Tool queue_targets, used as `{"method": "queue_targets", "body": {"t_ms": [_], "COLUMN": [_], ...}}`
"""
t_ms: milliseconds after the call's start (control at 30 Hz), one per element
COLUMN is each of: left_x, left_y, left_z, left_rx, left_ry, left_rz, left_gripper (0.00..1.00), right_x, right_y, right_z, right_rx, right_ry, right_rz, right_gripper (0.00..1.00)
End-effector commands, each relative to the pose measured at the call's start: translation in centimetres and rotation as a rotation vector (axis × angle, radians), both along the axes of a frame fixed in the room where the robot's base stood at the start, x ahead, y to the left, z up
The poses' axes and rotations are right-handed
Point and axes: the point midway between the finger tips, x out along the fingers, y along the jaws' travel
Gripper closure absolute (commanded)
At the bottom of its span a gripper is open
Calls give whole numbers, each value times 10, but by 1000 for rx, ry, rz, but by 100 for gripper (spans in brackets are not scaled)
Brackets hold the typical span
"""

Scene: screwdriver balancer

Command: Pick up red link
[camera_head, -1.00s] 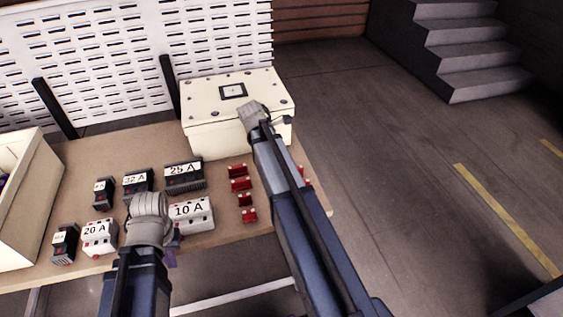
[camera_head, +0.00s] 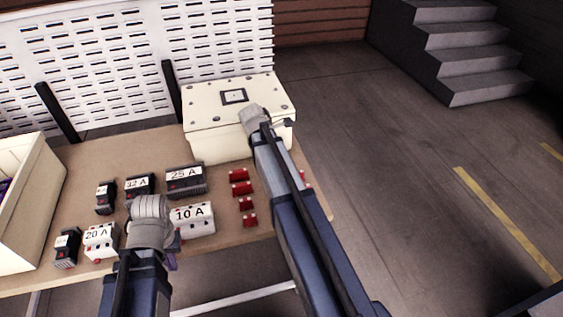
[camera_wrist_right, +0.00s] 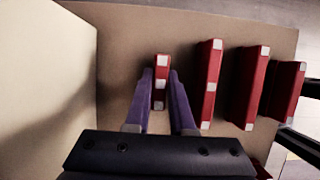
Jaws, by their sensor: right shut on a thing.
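Several red links lie in a column on the workbench in the head view, one of them here (camera_head: 242,188). Another bit of red (camera_head: 301,174) shows right of my right arm. In the right wrist view, my right gripper (camera_wrist_right: 160,88) has its purple fingers closed on the sides of one red link (camera_wrist_right: 161,67). More red links (camera_wrist_right: 210,84) stand to its right, apart from the fingers. My right fingers are hidden behind the arm in the head view. My left gripper (camera_head: 172,261) shows only a purple bit behind its wrist near the bench's front edge; its opening is hidden.
A cream lidded box (camera_head: 215,140) stands at the back of the workbench (camera_head: 90,160); its wall (camera_wrist_right: 40,70) is left of my right gripper. Breakers, such as the 10 A one (camera_head: 193,218), stand left of the links. A cream bin (camera_head: 40,220) is far left.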

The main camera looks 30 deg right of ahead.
Motion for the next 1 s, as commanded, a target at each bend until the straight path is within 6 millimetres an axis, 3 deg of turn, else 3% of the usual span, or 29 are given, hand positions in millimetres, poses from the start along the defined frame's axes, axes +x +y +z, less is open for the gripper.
{"method": "queue_targets", "body": {"t_ms": [533,700,1000], "left_x": [0,0,0], "left_y": [0,0,0], "left_z": [82,92,90], "left_rx": [0,0,0], "left_ry": [0,0,0], "left_rz": [0,0,0], "left_gripper": [100,100,100], "right_x": [0,0,0], "right_y": [0,0,0], "right_z": [82,92,91], "right_rx": [0,0,0], "right_ry": [0,0,0], "right_rz": [0,0,0], "right_gripper": [100,100,100]}}
